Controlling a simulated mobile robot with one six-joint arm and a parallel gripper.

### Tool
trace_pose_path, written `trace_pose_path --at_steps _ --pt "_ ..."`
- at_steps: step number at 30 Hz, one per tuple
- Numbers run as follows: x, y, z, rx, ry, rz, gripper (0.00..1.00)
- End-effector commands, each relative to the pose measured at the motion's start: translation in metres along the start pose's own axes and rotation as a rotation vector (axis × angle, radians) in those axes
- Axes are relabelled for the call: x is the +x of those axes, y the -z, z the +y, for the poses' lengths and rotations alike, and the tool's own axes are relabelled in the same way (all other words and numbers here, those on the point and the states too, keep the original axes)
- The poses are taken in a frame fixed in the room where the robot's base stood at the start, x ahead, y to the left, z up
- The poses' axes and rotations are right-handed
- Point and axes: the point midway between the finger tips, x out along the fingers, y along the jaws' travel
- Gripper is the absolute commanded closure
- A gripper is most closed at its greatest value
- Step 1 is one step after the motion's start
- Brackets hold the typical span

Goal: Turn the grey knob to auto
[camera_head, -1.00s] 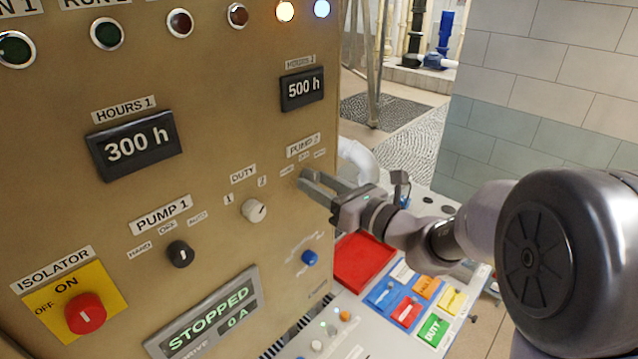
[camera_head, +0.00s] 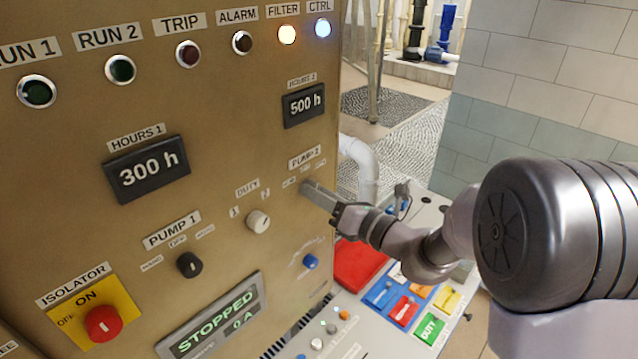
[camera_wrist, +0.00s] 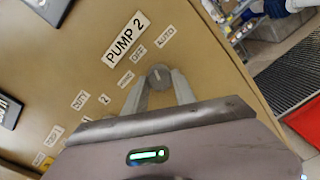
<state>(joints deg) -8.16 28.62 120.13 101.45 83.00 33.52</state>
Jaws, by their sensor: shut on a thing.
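The grey knob (camera_wrist: 158,76) sits on the tan panel below the PUMP 2 label (camera_wrist: 125,38), with HAND, OFF and AUTO labels (camera_wrist: 166,37) around it in the wrist view. My gripper (camera_wrist: 158,80) is shut on the grey knob, one finger on each side. A small pale mark shows on the knob's face, but I cannot tell for sure which label it points at.
The pale DUTY knob (camera_head: 258,221) and a blue button (camera_head: 311,262) are near my gripper. The black PUMP 1 knob (camera_head: 190,264) and red isolator knob (camera_head: 104,323) are further left. A desk with a red panel (camera_head: 358,264) lies below the arm.

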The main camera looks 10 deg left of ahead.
Motion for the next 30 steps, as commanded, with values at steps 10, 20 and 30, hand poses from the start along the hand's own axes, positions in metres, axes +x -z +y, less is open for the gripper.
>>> trace_pose_path --at_steps 10,20,30 --pt "-0.0001 -0.0031 0.0022 0.247 0.002 0.007 1.0" --pt "-0.0001 -0.0017 0.0014 0.37 0.001 0.009 1.0" --pt "-0.0001 -0.0005 0.0006 0.395 0.001 0.009 1.0"
